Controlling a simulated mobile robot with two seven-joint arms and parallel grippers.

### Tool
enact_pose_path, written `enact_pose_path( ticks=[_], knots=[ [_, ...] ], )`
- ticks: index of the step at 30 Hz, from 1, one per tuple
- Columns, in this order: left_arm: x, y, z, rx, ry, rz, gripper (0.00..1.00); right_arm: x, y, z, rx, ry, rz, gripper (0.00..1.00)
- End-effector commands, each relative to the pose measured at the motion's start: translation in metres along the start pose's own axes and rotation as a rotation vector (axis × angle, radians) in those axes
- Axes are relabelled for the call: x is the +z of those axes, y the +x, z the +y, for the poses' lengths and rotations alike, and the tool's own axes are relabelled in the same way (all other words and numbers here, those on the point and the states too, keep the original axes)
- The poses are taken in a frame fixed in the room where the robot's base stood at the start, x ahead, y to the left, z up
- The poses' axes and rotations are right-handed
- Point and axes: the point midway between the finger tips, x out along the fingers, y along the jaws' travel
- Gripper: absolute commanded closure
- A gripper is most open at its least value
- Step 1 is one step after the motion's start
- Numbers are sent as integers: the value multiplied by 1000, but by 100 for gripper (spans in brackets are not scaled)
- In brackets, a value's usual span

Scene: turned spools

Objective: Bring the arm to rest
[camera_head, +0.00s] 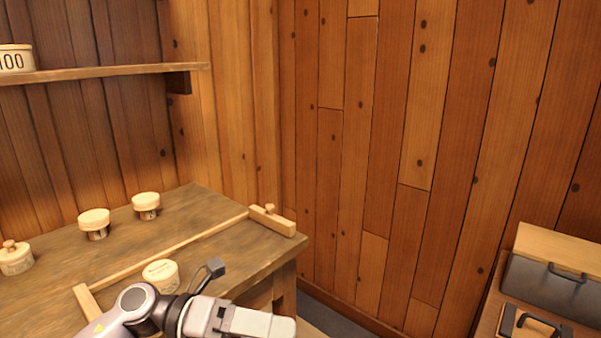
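My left arm comes in from the bottom left, in front of the wooden table (190,208). My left gripper (262,325) is at the bottom edge of the view, near the table's front right corner. It looks clear of the spools. Its fingers cannot be made out well enough to tell open from shut, and I see nothing held in it. My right gripper is not in view.
Several pale turned spools stand on the table, one (160,274) just behind my arm. A long wooden bar clamp (175,247) lies across the tabletop. A shelf (110,72) holds a round box (15,60) marked 100. Dark handled cases (545,285) stand at right.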

Motion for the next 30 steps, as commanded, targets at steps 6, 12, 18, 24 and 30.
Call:
enact_pose_path(
  ticks=[6,12,18,24,30],
  knots=[
    [16,-1,-7,-262,-335,-394,0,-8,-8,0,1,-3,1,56],
    [17,-35,24,-420,-700,-770,0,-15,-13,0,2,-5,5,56],
    [-19,-79,81,-506,-1108,-1145,0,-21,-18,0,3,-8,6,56],
    [-104,-116,141,-521,-1540,-1504,0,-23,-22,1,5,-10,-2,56],
    [-200,-132,171,-484,-1890,-1768,0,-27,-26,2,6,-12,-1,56]
  ],
)
